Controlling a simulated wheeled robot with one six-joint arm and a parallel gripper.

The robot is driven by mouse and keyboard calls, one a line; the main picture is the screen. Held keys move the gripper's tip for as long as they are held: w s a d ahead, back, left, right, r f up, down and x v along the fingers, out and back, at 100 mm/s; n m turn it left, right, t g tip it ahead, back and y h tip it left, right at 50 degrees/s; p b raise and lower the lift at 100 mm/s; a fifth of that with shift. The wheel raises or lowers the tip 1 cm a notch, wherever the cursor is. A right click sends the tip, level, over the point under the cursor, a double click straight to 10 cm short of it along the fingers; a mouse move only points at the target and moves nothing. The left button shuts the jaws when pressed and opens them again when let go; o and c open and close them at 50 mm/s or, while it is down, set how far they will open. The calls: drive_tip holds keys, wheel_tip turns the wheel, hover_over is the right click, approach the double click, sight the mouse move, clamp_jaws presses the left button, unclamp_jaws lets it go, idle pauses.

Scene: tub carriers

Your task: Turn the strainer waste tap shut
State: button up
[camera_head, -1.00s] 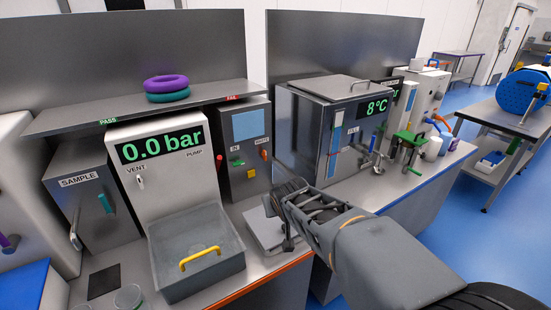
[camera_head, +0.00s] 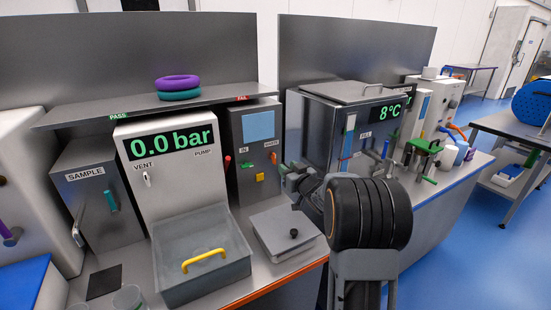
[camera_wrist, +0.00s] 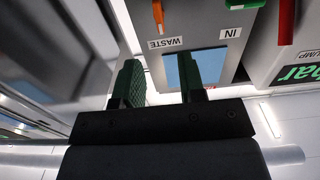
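The waste tap is a small orange handle (camera_head: 273,158) below the WASTE label on the grey panel with a blue screen. In the wrist view the picture is turned over, and the orange handle (camera_wrist: 158,16) shows at the top edge beside the WASTE label, roughly upright. My gripper (camera_wrist: 161,72) has two green fingers spread apart with nothing between them. It is near the panel, apart from the handle. In the head view my gripper (camera_head: 290,172) is small and partly hidden by my wrist, just right of and below the tap.
A green IN tap (camera_wrist: 245,4) sits beside the waste tap, and a red lever (camera_head: 228,162) is farther left. A yellow piece (camera_head: 260,177) is below the taps. A steel cabinet (camera_head: 310,128) stands close right. A flat scale (camera_head: 285,236) lies on the bench below.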

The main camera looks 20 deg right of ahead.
sight(275, 157)
drive_tip(key=w, duration=0.6)
drive_tip(key=w+a+p, duration=0.1)
drive_tip(key=w, duration=0.2)
drive_tip(key=shift+w, duration=0.1)
clamp_jaws()
